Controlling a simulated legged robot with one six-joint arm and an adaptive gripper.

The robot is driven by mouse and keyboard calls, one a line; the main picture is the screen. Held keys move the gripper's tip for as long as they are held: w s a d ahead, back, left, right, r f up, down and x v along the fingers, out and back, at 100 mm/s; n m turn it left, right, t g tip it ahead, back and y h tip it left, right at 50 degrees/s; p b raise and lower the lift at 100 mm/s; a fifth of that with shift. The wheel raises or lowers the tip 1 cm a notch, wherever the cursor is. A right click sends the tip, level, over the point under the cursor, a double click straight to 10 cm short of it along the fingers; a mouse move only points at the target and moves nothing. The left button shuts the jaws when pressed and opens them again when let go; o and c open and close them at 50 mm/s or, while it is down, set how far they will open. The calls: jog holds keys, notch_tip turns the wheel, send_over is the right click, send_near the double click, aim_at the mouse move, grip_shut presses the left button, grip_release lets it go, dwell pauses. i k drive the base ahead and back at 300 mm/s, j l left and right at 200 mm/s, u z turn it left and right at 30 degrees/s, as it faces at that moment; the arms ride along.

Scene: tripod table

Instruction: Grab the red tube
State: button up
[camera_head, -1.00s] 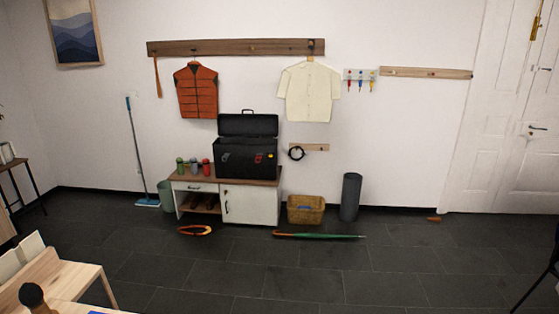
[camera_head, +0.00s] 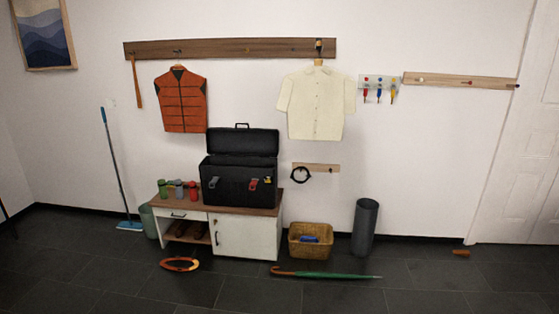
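A small red cylinder (camera_head: 193,191), which looks like the red tube, stands upright on the left part of the low cabinet's wooden top (camera_head: 262,211). It is just left of an open black case (camera_head: 238,182). A grey cylinder (camera_head: 179,189) and a green cylinder (camera_head: 163,188) stand in a row to its left. The red cylinder is small in view and its details are not clear. My gripper is not in view.
The white cabinet (camera_head: 247,237) stands against the wall. On the dark floor before it lie an orange ring-shaped object (camera_head: 179,265) and a green umbrella (camera_head: 330,275). A wicker basket (camera_head: 297,240) and a dark bin (camera_head: 365,228) stand right of it. The near floor looks clear.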

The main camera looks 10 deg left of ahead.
aim_at(191, 185)
jog(key=i+u, duration=0.35)
jog(key=i, duration=1)
jog(key=i+j+u, duration=0.6)
jog(key=i+j, duration=0.3)
jog(key=j, duration=0.25)
jog(key=i+j, duration=0.1)
jog(key=j, duration=0.35)
